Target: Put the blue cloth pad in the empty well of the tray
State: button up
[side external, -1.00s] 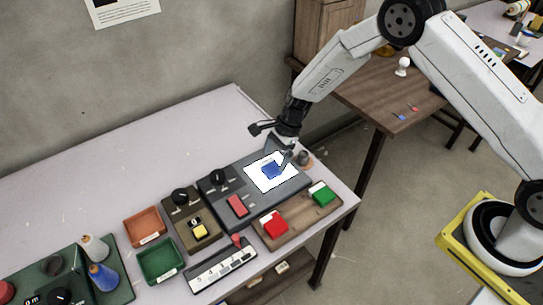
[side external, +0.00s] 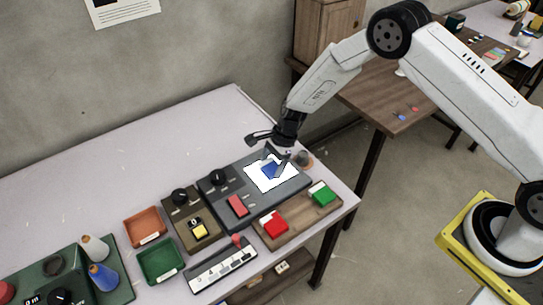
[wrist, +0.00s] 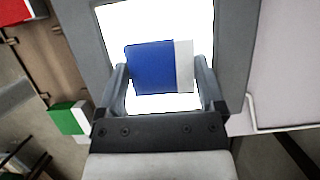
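The blue cloth pad (wrist: 153,68), with a white strip along one edge, is over the bright white panel (side external: 258,182) of a dark grey console. It also shows in the side view (side external: 270,171), partly behind a finger. My gripper (wrist: 161,72) points down at the pad, one finger on each side. The fingers are wide apart, with little or no gap to the pad's edges; firm contact cannot be made out. The wooden tray (side external: 295,221) holds a red pad (side external: 274,224) at its left and a green pad (side external: 322,194) at its right. The bare stretch between them is the empty well.
The console's dark knob (side external: 218,177) and red switch (side external: 237,205) are left of the panel. A white strip box (side external: 222,265) and green and orange bins stand further left. The table's back is clear.

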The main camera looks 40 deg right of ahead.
aim_at(267, 169)
jog(key=c, duration=0.5)
jog(key=shift+r, duration=1.6)
jog(key=s+d+r, duration=0.2)
jog(key=s+r, duration=0.7)
jog(key=s, duration=0.4)
jog(key=shift+s+d+r, duration=0.4)
